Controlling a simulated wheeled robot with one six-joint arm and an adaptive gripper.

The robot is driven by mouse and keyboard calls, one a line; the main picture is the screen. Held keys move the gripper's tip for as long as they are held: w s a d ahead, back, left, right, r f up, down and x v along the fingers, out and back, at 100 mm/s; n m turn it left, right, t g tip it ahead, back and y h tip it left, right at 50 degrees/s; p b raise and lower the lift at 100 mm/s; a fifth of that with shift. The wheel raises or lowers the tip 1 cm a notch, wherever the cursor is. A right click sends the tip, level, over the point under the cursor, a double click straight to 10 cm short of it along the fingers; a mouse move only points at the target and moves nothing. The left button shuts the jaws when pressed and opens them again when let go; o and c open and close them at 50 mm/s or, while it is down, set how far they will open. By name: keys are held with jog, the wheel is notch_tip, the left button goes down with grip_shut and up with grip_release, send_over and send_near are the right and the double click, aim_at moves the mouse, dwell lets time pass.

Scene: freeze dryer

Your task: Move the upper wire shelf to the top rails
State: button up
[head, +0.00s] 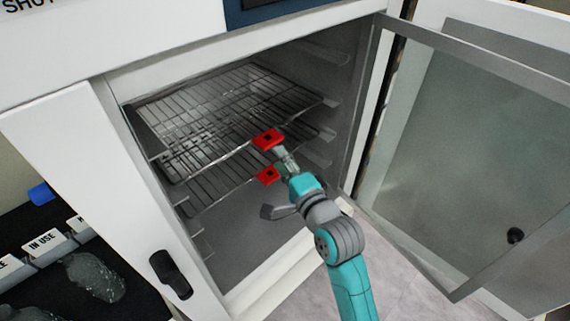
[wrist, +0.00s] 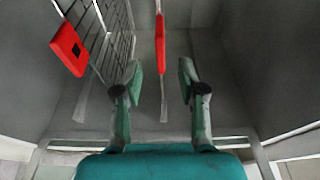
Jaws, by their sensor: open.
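The upper wire shelf (head: 220,95) lies level inside the open chamber, with a red tab (head: 268,139) on its front edge. The lower wire shelf (head: 205,188) sits beneath it, with its own red tab (head: 268,174). My gripper (head: 284,157) is at the front of the shelves, close to the upper tab. In the wrist view my gripper (wrist: 160,80) is open. One red tab (wrist: 160,40) shows edge-on ahead, in line with the gap between the fingers; it appears to be the upper one. The other tab (wrist: 68,50) is off to the left. Contact cannot be told.
Rails (head: 320,55) line the chamber's right wall above the upper shelf, with free room there. The open glass door (head: 465,150) stands at the right. A white door frame with a black latch (head: 171,274) is at the left. Labelled holders (head: 45,243) stand beside it.

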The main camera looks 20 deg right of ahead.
aim_at(262, 135)
jog(key=w, duration=0.9)
jog(key=shift+w+a, duration=0.3)
grip_shut()
